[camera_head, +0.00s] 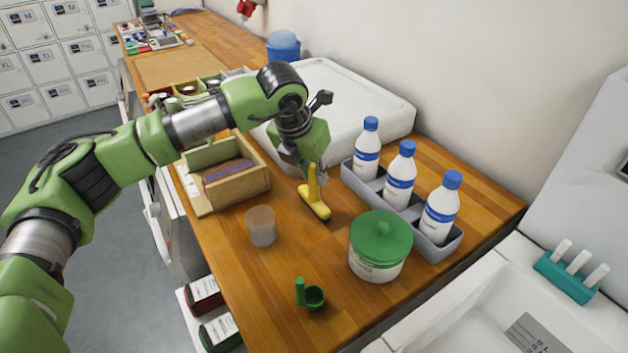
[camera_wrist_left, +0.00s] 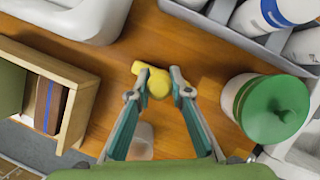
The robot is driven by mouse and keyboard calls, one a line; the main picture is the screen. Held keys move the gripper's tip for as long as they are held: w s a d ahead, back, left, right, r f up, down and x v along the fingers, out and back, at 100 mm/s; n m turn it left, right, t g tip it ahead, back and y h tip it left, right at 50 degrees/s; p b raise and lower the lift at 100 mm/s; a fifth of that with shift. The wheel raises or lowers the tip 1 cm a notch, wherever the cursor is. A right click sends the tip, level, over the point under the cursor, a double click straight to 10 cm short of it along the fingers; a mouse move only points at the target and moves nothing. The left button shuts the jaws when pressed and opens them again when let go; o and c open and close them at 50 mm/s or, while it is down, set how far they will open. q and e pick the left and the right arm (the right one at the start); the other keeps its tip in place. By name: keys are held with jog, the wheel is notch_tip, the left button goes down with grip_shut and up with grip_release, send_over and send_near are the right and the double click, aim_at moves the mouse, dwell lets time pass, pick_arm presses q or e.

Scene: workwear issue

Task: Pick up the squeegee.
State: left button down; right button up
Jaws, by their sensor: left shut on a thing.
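The yellow squeegee (camera_head: 315,202) is on the wooden counter in the head view, its handle upward and its dark-edged head low at the counter. I cannot tell whether the head touches the wood. My left gripper (camera_head: 313,171) comes down from above and is shut on the handle. In the left wrist view the yellow squeegee (camera_wrist_left: 153,82) sits between the two fingertips of my left gripper (camera_wrist_left: 158,88). The fingers hide part of the handle. My right gripper is in neither view.
A grey caddy (camera_head: 365,190) with three blue-capped bottles stands right of the squeegee. A green-lidded tub (camera_head: 380,243), a clear cup (camera_head: 261,227) and a green scoop (camera_head: 312,297) stand nearer. A wooden box (camera_head: 238,187) is to the left, a white basin (camera_head: 345,92) behind.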

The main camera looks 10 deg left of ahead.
pick_arm(q)
jog(key=shift+r, duration=0.5)
jog(key=s+a+r+b, duration=0.2)
jog(key=s+r, duration=0.3)
jog(key=s, duration=0.1)
jog(key=s+a+r+b, duration=0.3)
jog(key=s+r, duration=0.3)
jog(key=s, duration=0.1)
jog(key=shift+a+r, duration=0.3)
jog(key=c, duration=2.6)
grip_release()
jog(key=shift+c, duration=1.1)
